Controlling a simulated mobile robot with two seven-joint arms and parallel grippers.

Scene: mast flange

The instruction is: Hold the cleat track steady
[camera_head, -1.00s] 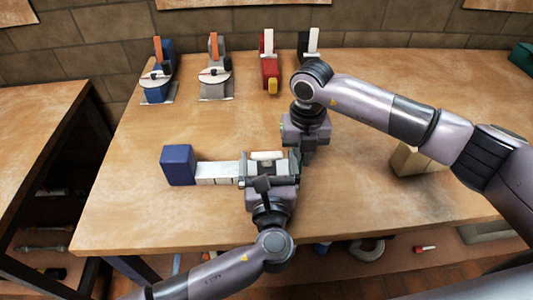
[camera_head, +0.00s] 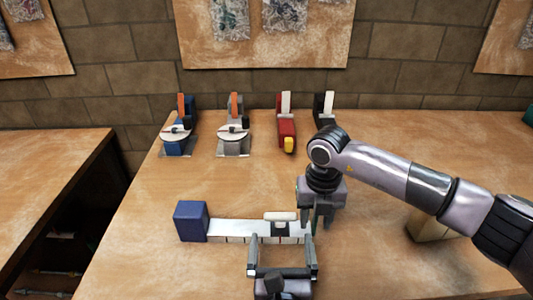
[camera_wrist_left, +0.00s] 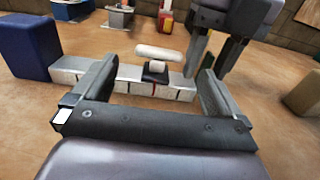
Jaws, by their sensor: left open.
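The cleat track (camera_head: 240,228) is a pale segmented strip with dark joint lines, running right from a blue block (camera_head: 192,221). A white bar on a black base (camera_head: 280,227) sits on it near its right end. The track also shows in the left wrist view (camera_wrist_left: 130,78). My left gripper (camera_head: 283,240) is open and empty at the track's near side, its fingers apart to either side of the bar. My right gripper (camera_head: 317,220) points down at the track's right end, with a gap between its fingers; whether it touches the track is unclear.
Behind stand a blue clamp-like tool (camera_head: 178,135), a grey one (camera_head: 234,135), a red one (camera_head: 286,130) and a dark one (camera_head: 325,112). A tan block (camera_head: 428,226) is at right, partly behind my right arm. The table's middle left is clear.

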